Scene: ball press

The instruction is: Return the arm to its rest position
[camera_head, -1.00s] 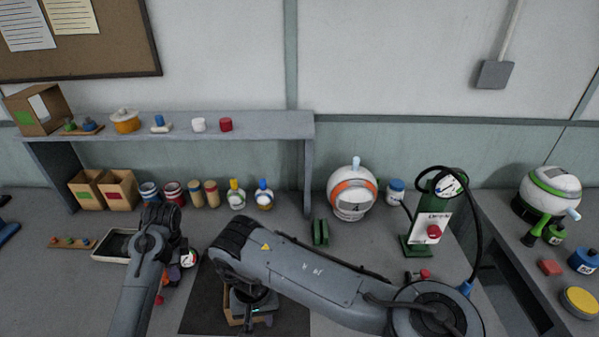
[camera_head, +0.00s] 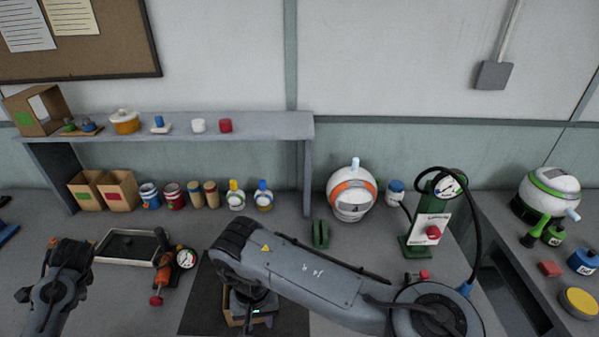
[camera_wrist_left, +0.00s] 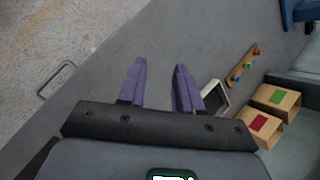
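My left arm stands at the lower left in the head view, and its gripper fingers are hidden there behind the arm. In the left wrist view my left gripper (camera_wrist_left: 156,85) is open, with two purple fingers apart and nothing between them, over bare grey surface. My right arm reaches in from the lower right in the head view. My right gripper (camera_head: 247,305) points down over the black mat (camera_head: 203,300), at a small brown box (camera_head: 233,318); its fingertips are mostly hidden.
A tray (camera_head: 152,261) and an orange tool with a gauge (camera_head: 163,270) lie beside my left arm. Cardboard boxes (camera_head: 117,191), jars and bottles stand under the shelf (camera_head: 270,124). A white-orange ball machine (camera_head: 351,190) and a green press (camera_head: 420,236) stand at right.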

